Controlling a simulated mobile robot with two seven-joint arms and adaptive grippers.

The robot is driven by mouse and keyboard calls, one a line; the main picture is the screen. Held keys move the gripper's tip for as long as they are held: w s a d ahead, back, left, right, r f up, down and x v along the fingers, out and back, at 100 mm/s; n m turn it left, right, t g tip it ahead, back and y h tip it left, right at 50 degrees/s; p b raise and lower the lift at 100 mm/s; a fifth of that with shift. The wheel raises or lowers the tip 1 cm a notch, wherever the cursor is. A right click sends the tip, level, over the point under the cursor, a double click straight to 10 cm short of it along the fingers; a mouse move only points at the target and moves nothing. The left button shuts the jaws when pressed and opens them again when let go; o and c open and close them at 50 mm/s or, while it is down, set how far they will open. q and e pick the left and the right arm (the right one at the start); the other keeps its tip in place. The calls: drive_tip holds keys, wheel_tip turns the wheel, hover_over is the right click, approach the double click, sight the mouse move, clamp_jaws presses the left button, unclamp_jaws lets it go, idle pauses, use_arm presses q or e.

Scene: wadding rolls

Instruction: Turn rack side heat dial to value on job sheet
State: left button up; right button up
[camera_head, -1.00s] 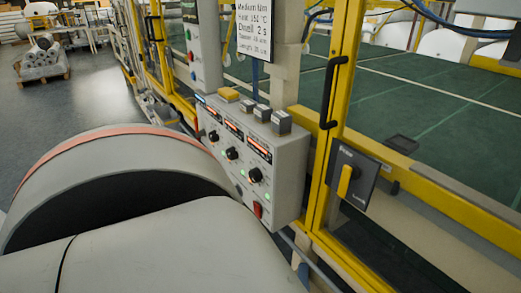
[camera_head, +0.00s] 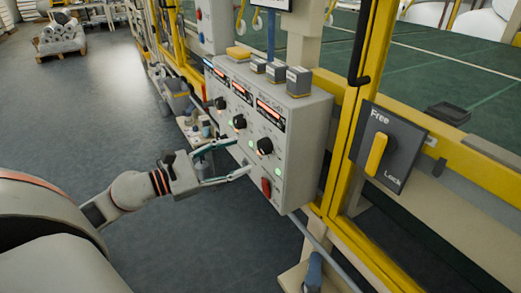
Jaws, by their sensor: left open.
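A grey control box (camera_head: 300,165) carries three black dials in a row: a far-left one (camera_head: 221,104), a middle one (camera_head: 239,122) and a near-right one (camera_head: 264,146). Each has a lit red display above it and a green light below. The labels and digits are too small to read, so I cannot tell which is the rack side heat dial. My left gripper (camera_head: 240,156) is open and empty in front of the box, below the middle dial and left of the near-right one. The job sheet (camera_head: 272,3) shows only its bottom edge at the top. My right gripper is out of view.
A red switch (camera_head: 266,187) sits low on the box. Several small blocks (camera_head: 275,71) stand on its top. A yellow Free/Lock handle (camera_head: 376,154) is on a dark plate to the right. Yellow frame posts (camera_head: 344,160) stand beside the box. Grey floor (camera_head: 180,240) is clear below.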

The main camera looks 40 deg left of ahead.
sight(260, 147)
use_arm(q)
drive_tip(key=w, duration=0.1)
drive_tip(key=w+d+r+p, duration=0.1)
drive_tip(key=w, duration=0.1)
drive_tip(key=shift+d, duration=0.15)
drive_tip(key=x, duration=0.1)
drive_tip(key=p+x, duration=0.1)
drive_tip(key=x, duration=0.1)
drive_tip(key=shift+f, duration=0.2)
drive_tip(key=shift+w+d+f, duration=0.1)
drive_tip(key=shift+w+f, duration=0.05)
drive_tip(key=shift+w, duration=0.25)
drive_tip(key=shift+d+p, duration=0.1)
drive_tip(key=shift+p, duration=0.2)
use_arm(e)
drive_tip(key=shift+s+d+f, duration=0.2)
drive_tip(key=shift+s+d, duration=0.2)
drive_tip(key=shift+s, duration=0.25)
use_arm(q)
drive_tip(key=shift+f, duration=0.1)
drive_tip(key=shift+c, duration=0.5)
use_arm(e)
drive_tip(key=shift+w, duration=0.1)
use_arm(q)
drive_tip(key=c, duration=1)
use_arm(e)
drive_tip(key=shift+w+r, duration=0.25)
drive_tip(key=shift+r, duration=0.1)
